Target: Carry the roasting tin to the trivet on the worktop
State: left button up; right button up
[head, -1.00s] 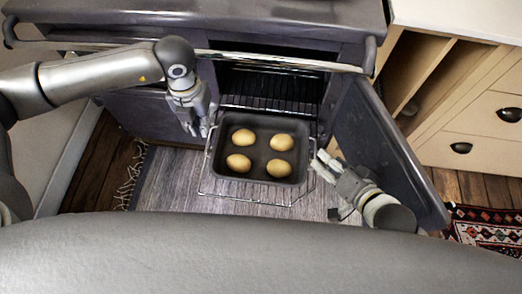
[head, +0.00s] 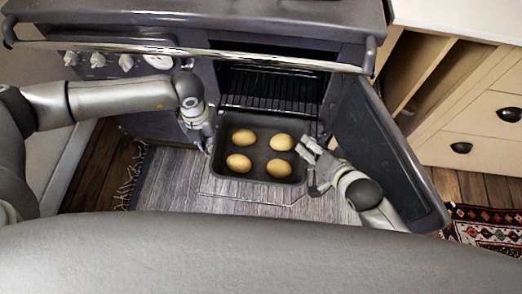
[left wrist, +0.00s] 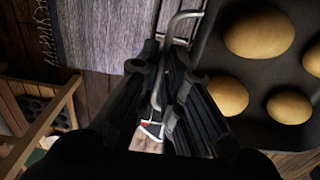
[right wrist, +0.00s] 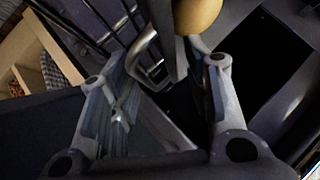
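The dark roasting tin (head: 262,177) holds several round golden potatoes or rolls and rests on the pulled-out oven rack (head: 255,203). My left gripper (head: 209,146) is at the tin's left side. In the left wrist view its fingers (left wrist: 164,58) are close together with the tin's metal loop handle (left wrist: 184,17) between them, and they look shut on it. My right gripper (head: 312,150) is at the tin's right side. In the right wrist view its fingers (right wrist: 160,75) are wide apart, with the right handle (right wrist: 143,52) between them. The trivet is not in view.
The oven door (head: 385,150) stands open on the right, close to my right arm. A steel rail (head: 250,62) crosses the range front above the oven opening. A cream cabinet (head: 470,115) with a pale worktop (head: 465,18) stands at the right. A patterned rug (head: 485,228) lies at lower right.

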pick_arm(q)
grip_shut()
pick_arm(e)
jog(key=shift+d, duration=0.1)
grip_shut()
jog(key=shift+f, duration=0.1)
pick_arm(q)
jog(key=shift+a+r, duration=0.1)
jog(key=shift+r, duration=0.15)
pick_arm(e)
jog(key=shift+w+d+r, duration=0.1)
jog(key=shift+r, duration=0.15)
